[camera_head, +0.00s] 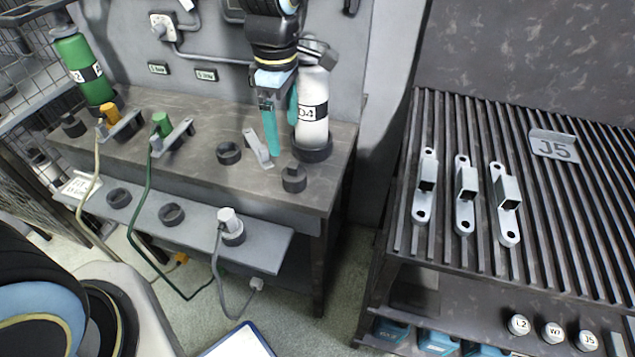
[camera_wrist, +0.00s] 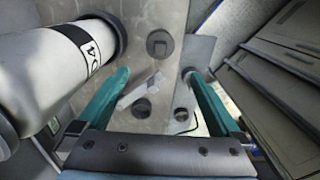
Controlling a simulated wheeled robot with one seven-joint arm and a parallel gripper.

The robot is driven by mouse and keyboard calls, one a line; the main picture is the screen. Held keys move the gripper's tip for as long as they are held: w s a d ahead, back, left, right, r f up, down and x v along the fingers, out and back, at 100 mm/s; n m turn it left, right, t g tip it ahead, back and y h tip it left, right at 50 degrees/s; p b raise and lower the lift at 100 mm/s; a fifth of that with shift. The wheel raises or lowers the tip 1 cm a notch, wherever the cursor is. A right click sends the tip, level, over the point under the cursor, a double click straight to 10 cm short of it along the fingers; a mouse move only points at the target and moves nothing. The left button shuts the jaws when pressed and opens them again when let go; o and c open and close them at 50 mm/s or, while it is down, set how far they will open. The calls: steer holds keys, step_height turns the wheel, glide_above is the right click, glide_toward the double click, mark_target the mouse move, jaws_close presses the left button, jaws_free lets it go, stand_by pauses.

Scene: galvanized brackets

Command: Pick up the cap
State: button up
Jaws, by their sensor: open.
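I cannot tell for sure which piece is the cap. A black round cap-like piece (camera_head: 293,180) stands at the bench's front right corner, and it also shows in the wrist view (camera_wrist: 160,43). A black ring-shaped piece (camera_head: 228,153) sits left of a flat grey metal bar (camera_head: 258,148). My gripper (camera_head: 281,138) hangs over the bench beside a white bottle labelled 04 (camera_head: 312,108). Its teal fingers are apart with nothing held. In the wrist view the grey bar (camera_wrist: 138,90) lies below, between the fingers.
A green bottle (camera_head: 84,68) stands at the bench's left. Orange (camera_head: 108,113) and green (camera_head: 161,124) plugs have trailing cables. A white plug (camera_head: 230,220) sits on the front ledge. The ribbed table (camera_head: 570,230) at right holds three metal brackets; small white lids (camera_head: 519,324) lie below.

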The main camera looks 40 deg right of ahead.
glide_above(293, 165)
step_height(293, 165, down, 4)
steer(key=shift+w+a+f+p, duration=0.15)
steer(key=shift+f+p, duration=0.1)
steer(key=shift+p, duration=0.2)
steer(key=shift+f+p, duration=1.05)
steer(key=shift+f, duration=2.1)
steer(key=c, duration=1.4)
